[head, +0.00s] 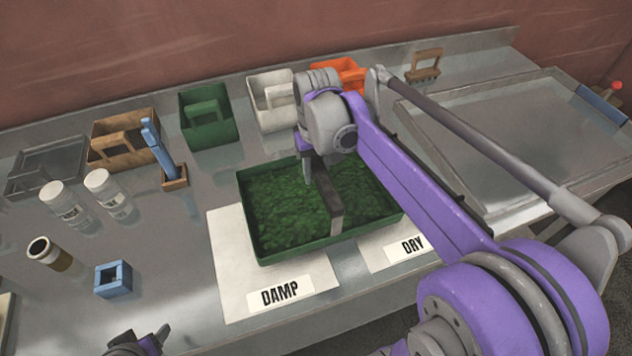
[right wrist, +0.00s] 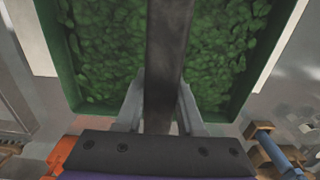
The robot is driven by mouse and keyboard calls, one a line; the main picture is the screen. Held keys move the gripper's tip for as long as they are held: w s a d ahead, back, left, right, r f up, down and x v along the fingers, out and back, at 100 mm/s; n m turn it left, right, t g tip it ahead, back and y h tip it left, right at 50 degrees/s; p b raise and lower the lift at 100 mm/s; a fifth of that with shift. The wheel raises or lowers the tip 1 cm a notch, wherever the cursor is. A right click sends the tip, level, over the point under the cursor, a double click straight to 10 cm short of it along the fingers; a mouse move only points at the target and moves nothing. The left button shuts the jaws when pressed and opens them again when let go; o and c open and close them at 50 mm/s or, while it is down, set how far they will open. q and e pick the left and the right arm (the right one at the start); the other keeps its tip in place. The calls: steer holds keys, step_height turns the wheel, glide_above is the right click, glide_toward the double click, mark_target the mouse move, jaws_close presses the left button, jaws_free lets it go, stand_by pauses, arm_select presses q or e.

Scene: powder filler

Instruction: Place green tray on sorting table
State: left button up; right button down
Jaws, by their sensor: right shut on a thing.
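The green tray (head: 272,240) is full of green leafy or lumpy material and has a dark bar handle (head: 329,196) across its middle. In the head view it is over the white DAMP mat (head: 228,262) and partly over the DRY mat (head: 378,258). I cannot tell whether it rests on them or hangs just above. My right gripper (head: 308,172) is shut on the tray's handle, which shows between its fingers in the right wrist view (right wrist: 162,105). My left gripper (head: 142,343) shows only partly at the bottom edge; its jaws are unclear.
Along the back of the metal table (head: 190,280) stand a green bin (head: 208,120), a white bin (head: 270,100) and an orange bin (head: 345,72). Two white jars (head: 85,200), a brown jar (head: 48,254) and a blue block (head: 113,279) stand left. A large shallow metal tray (head: 500,130) lies right.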

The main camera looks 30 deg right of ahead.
mark_target(316, 200)
arm_select(q)
steer(key=shift+a+f, duration=0.1)
arm_select(e)
step_height(316, 200, down, 3)
steer(key=shift+a+r, duration=0.1)
steer(key=shift+r, duration=0.1)
steer(key=shift+f, duration=0.45)
arm_select(q)
steer(key=shift+s, duration=0.1)
steer(key=shift+f, duration=0.15)
arm_select(e)
steer(key=shift+f, duration=0.2)
steer(key=c, duration=0.5)
jaws_free()
steer(key=shift+r, duration=0.1)
